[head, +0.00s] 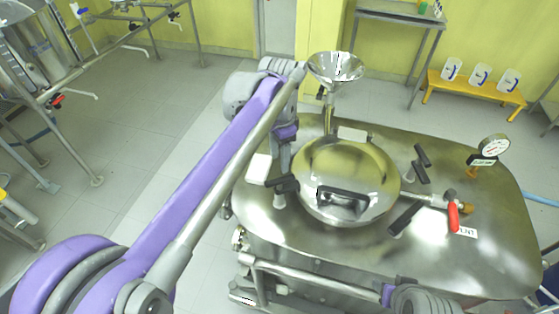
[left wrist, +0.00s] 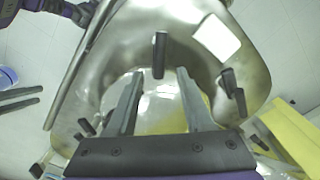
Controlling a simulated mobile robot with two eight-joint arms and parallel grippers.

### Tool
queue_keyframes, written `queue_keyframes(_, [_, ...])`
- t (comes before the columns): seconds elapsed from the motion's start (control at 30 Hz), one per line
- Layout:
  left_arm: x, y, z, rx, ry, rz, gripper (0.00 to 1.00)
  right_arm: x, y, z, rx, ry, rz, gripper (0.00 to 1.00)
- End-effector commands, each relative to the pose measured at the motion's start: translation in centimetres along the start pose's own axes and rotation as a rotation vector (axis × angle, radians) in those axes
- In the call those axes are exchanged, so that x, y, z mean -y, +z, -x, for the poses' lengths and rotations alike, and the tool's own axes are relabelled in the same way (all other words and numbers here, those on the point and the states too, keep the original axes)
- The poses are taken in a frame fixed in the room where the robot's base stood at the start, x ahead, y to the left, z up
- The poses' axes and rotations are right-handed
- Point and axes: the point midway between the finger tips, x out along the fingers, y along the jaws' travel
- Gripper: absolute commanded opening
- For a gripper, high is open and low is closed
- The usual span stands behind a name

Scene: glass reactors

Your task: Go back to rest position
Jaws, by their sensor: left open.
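My left gripper (head: 285,160) hangs from its raised arm on the left side of the steel reactor, by the round lid (head: 340,165) in the head view. In the left wrist view my left gripper (left wrist: 157,75) is open, its two dark fingers apart and nothing between them. The lid (left wrist: 158,90) lies behind and below the fingers. The gap between fingertips and lid is hard to judge. My right gripper is not seen in the head view; only part of that arm shows at the bottom edge.
The reactor top (head: 490,225) carries a funnel (head: 336,68), black clamp knobs, a gauge (head: 494,147) and a red-handled valve (head: 453,217). A yellow bench (head: 470,87) with white containers stands behind. Grey floor (head: 150,140) is clear at left. Two dark prongs (left wrist: 20,98) show in the left wrist view, unidentified.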

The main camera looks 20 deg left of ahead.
Motion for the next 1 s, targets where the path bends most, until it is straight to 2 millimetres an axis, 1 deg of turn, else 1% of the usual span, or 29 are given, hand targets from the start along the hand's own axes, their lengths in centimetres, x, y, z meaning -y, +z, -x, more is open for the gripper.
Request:
queue_keyframes(0.4, [0.0, 0.0, -0.1, -0.001, 0.0, 0.001, 0.52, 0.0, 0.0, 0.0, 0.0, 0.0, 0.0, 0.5])
queue_keyframes(0.47, [-0.1, 0.3, -0.1, -0.005, -0.004, 0.01, 0.52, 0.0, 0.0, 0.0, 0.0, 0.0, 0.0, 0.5])
queue_keyframes(0.53, [-0.5, 1.0, -0.3, -0.017, -0.014, 0.039, 0.52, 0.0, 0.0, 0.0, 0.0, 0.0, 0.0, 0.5])
queue_keyframes(0.67, [-2.0, 3.8, -1.2, -0.072, -0.055, 0.155, 0.52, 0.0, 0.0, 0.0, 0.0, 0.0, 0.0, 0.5])
queue_keyframes(0.77, [-3.8, 6.7, -2.7, -0.137, -0.094, 0.282, 0.52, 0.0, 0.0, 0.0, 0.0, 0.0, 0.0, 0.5])
queue_keyframes(0.8, [-4.6, 7.9, -3.4, -0.166, -0.108, 0.336, 0.52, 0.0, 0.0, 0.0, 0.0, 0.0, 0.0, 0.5])
queue_keyframes(0.87, [-5.7, 9.7, -4.7, -0.21, -0.129, 0.414, 0.52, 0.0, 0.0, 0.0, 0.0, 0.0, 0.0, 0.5])
queue_keyframes(0.9, [-6.5, 10.8, -5.6, -0.24, -0.14, 0.465, 0.52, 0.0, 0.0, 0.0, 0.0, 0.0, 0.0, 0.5])
queue_keyframes(1.0, [-8.3, 13.4, -8.0, -0.311, -0.163, 0.584, 0.52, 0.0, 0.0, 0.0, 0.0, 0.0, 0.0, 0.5])
